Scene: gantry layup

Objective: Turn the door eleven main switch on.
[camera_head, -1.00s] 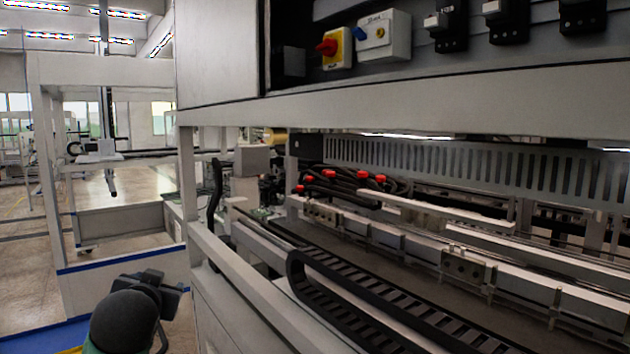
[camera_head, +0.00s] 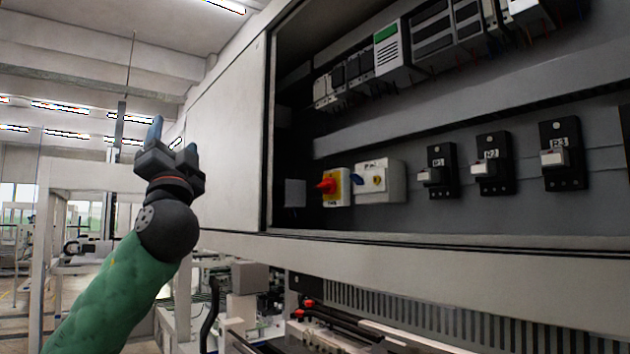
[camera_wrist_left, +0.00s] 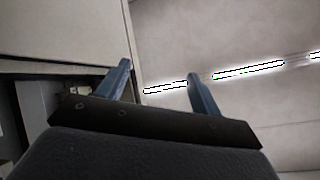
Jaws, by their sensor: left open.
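A red rotary knob on a yellow plate, the main switch (camera_head: 334,187), sits low at the left inside the open cabinet in the head view. Its label is too small to read for certain. Right beside it is a pale box with a blue handle and a yellow part (camera_head: 379,182). My left gripper (camera_head: 172,135) is raised left of the cabinet, apart from the switch, with its fingers pointing up. In the left wrist view its two blue fingers (camera_wrist_left: 160,88) stand apart with nothing between them. My right gripper is not in view.
The electrical cabinet's white side panel (camera_head: 225,150) stands between my left gripper and the opening. Several black breakers (camera_head: 492,163) line the same row to the right, with modules (camera_head: 392,52) above. The cabinet's lower ledge (camera_head: 420,262) runs below, over machinery.

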